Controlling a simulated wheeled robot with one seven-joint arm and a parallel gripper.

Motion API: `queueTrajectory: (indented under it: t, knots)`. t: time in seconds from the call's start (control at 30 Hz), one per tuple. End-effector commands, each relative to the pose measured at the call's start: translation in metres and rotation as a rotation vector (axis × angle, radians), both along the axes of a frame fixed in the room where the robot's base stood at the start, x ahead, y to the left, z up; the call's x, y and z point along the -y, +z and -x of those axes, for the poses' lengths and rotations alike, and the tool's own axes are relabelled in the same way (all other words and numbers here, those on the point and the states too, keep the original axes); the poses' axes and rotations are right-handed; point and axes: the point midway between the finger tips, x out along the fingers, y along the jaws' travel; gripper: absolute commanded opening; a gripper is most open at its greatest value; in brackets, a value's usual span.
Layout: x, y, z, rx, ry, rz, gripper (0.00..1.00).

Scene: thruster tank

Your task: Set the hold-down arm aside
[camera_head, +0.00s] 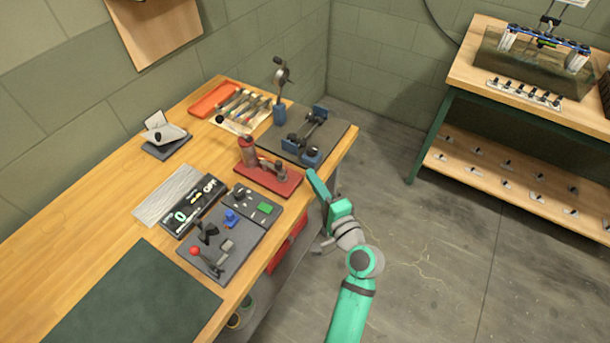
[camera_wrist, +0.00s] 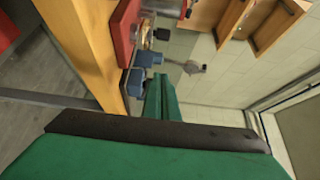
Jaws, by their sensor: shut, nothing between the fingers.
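I cannot tell for sure which part is the hold-down arm. One candidate is the metal part (camera_head: 272,169) on the red base (camera_head: 283,184), next to a red cylinder (camera_head: 247,150). Another is the dark bar between blue blocks on the grey plate (camera_head: 337,134) at the bench's right end. My green gripper (camera_head: 311,174) is just off the bench's front edge, near the red base, shut and empty.
A dark board (camera_head: 218,262) with a red-knobbed lever lies nearer on the bench, beside a black display (camera_head: 180,221). A tool tray (camera_head: 243,125), an orange tray (camera_head: 213,100) and a blue-based dial stand (camera_head: 280,112) are at the back. The green mat (camera_head: 120,305) is bare.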

Motion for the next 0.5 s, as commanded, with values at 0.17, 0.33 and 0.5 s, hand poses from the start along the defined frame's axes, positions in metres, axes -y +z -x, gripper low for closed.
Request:
queueTrajectory:
  t: [0.17, 0.33, 0.5]
  knots:
    - [-0.012, 0.0, -0.029, 0.001, 0.002, 0.0, 0.0]
    - [-0.025, 0.0, -0.056, 0.001, 0.006, 0.0, 0.0]
    - [-0.036, 0.0, -0.079, 0.0, 0.008, 0.0, 0.0]
